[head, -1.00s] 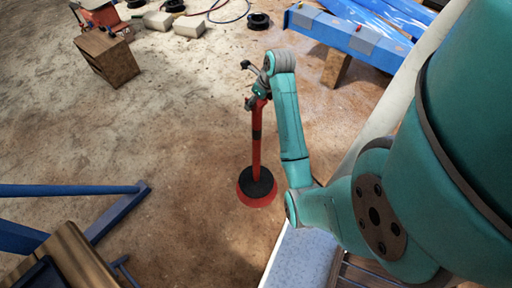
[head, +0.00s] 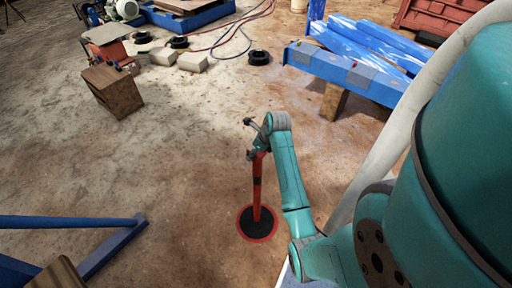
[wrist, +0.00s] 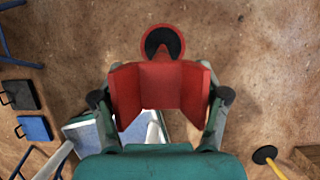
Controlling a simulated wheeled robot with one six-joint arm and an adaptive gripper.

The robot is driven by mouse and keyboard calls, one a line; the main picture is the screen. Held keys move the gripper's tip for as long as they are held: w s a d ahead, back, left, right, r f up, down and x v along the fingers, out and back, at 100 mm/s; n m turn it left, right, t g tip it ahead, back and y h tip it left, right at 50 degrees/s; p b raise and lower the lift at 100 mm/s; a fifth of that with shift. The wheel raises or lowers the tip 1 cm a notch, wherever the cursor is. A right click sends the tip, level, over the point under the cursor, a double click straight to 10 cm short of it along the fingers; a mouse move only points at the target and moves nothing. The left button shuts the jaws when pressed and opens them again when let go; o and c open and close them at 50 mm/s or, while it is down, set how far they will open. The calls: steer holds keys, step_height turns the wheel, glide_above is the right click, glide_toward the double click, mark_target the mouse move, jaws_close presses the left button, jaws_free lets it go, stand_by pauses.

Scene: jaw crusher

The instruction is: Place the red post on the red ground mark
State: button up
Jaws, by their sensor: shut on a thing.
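The red post (head: 257,190) with a black band stands about upright, with its round black base (head: 257,223) low on the floor. The red ground mark (head: 258,239) shows as a red ring around the base, which looks roughly centred in it. I cannot tell whether the base touches the floor. My gripper (head: 259,145) is shut on the post's upper end. In the wrist view, my gripper (wrist: 161,97) has its fingers on both sides of the post's red top (wrist: 160,85), with part of the black base (wrist: 162,38) and red around it beyond.
A wooden box (head: 112,90) stands at upper left. Blue beams (head: 350,70) rest on a wooden block at upper right. A blue frame (head: 100,240) lies at lower left. A yellow post with a black base (wrist: 265,155) shows in the wrist view. Floor around the mark is clear.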

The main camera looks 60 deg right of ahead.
stand_by(0.3)
steer(key=o, duration=1.8)
